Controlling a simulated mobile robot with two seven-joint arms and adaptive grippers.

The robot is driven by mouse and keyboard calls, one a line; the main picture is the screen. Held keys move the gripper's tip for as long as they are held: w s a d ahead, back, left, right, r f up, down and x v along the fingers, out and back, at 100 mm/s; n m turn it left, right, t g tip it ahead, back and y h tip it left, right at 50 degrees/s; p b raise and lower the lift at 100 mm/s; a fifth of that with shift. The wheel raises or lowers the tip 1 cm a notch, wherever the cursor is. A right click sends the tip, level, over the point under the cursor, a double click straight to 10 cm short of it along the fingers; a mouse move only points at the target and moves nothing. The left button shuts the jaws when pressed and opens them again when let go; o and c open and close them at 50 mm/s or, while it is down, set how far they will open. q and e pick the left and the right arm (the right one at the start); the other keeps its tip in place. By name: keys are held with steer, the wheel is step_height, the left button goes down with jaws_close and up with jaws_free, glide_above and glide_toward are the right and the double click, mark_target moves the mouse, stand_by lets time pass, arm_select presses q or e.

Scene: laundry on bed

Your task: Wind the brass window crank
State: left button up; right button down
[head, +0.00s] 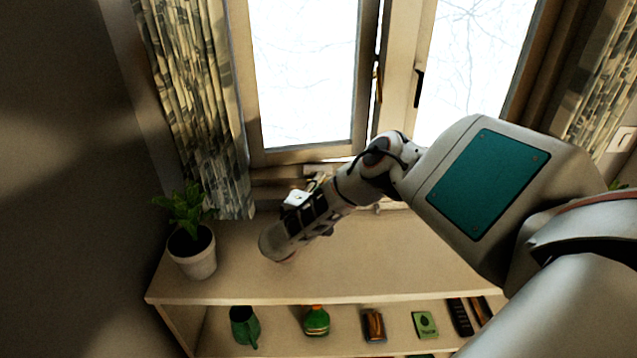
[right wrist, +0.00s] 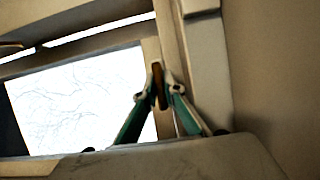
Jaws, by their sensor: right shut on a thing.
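In the right wrist view, my right gripper (right wrist: 158,97) has its two green fingers closed on a brown, brass-like knob, the visible part of the window crank (right wrist: 157,75). The knob stands upright between the fingertips, in front of the window frame. The rest of the crank is hidden. In the head view, my right arm reaches in from the right to the sill below the left window pane (head: 305,75). My wrist hides most of the gripper and crank there. My left gripper is not in view.
A potted plant (head: 195,250) stands on the left of the wooden shelf top (head: 400,260), near my wrist. Patterned curtains (head: 195,90) hang beside the window. A green mug (head: 244,327), a green bottle (head: 316,321) and other small items sit on the lower shelf.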

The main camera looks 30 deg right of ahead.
steer(key=c, duration=2.4)
jaws_free()
steer(key=v, duration=1.2)
